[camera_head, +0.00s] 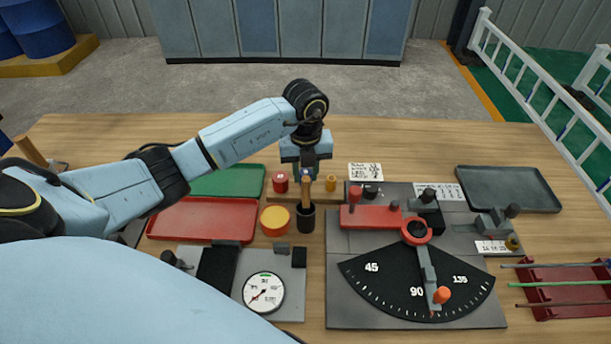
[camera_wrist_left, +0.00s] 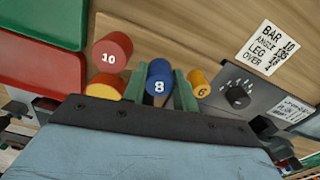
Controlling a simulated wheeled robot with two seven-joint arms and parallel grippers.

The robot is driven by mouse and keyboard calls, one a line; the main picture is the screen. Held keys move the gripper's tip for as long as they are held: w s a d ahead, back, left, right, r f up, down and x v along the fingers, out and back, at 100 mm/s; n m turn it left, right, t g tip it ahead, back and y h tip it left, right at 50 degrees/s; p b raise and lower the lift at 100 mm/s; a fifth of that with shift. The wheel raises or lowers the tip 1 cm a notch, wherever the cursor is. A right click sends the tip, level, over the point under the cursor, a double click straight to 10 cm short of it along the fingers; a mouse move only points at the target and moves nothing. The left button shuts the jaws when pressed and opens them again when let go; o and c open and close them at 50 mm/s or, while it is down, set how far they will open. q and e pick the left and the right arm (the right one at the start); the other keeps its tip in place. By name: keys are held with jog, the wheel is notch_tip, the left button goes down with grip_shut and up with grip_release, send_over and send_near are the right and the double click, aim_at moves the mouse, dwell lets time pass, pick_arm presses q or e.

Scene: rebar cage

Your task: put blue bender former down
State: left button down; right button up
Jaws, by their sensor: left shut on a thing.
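The blue bender former (camera_wrist_left: 158,78), marked 8, is between the green fingers of my left gripper (camera_wrist_left: 160,92) in the wrist view. The gripper is shut on it. In the head view my left gripper (camera_head: 306,172) points down over the middle of a small wooden stand (camera_head: 342,198), and the former is mostly hidden there. A red former (camera_head: 281,182), marked 10, stands to its left and a yellow former (camera_head: 330,183), marked 6, to its right. I cannot tell whether the blue former touches the stand. My right gripper is not in view.
A red tray (camera_head: 203,219) and green tray (camera_head: 228,181) lie left. The bender plate (camera_head: 350,315) with angle scale lies right.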

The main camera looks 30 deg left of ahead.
aim_at(306, 171)
pick_arm(q)
jog(key=shift+f, duration=0.8)
jog(key=shift+f, duration=0.1)
jog(key=c, duration=1.4)
grip_release()
jog(key=shift+f, duration=0.1)
notch_tip(306, 171, up, 12)
jog(key=shift+r, duration=0.2)
